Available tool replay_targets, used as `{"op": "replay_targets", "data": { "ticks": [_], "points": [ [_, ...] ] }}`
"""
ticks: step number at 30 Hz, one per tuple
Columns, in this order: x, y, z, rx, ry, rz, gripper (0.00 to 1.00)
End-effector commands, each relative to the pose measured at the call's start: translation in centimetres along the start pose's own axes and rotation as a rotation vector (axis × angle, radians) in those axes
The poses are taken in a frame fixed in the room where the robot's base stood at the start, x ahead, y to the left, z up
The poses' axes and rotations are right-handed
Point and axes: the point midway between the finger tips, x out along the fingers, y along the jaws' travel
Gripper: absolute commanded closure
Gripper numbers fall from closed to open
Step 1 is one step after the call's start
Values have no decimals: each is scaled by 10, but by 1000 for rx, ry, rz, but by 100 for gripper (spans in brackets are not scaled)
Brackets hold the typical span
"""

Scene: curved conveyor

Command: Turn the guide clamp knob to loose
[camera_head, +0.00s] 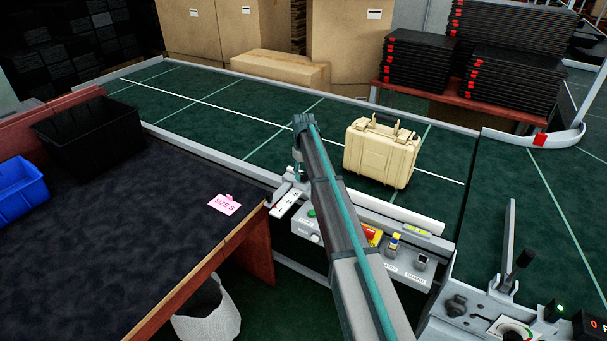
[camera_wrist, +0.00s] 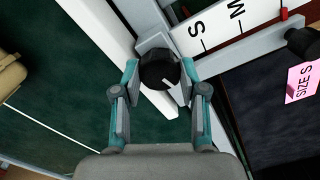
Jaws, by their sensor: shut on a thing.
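In the head view, my arm hides the knob and most of my gripper; the scale plate (camera_head: 287,203) shows to the left of the arm.
A cream case (camera_head: 382,152) stands on the green conveyor (camera_head: 240,125) behind my arm. A control panel (camera_head: 385,255) with buttons and switches is right of the arm. A dark table (camera_head: 120,235) at left bears a pink "SIZE S" card (camera_head: 224,204), a black bin (camera_head: 88,135) and a blue bin (camera_head: 20,188).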

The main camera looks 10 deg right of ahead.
Motion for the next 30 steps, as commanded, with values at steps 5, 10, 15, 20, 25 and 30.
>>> {"op": "replay_targets", "data": {
  "ticks": [5,10,15,20,25,30],
  "points": [
    [0,0,0,1,0,0,36],
    [0,0,0,1,0,0,33],
    [-1,0,0,1,0,0,33],
    [-10,0,0,1,1,1,33],
    [-37,0,-1,1,2,1,33],
    [-71,0,-1,1,2,1,33]
  ]
}}
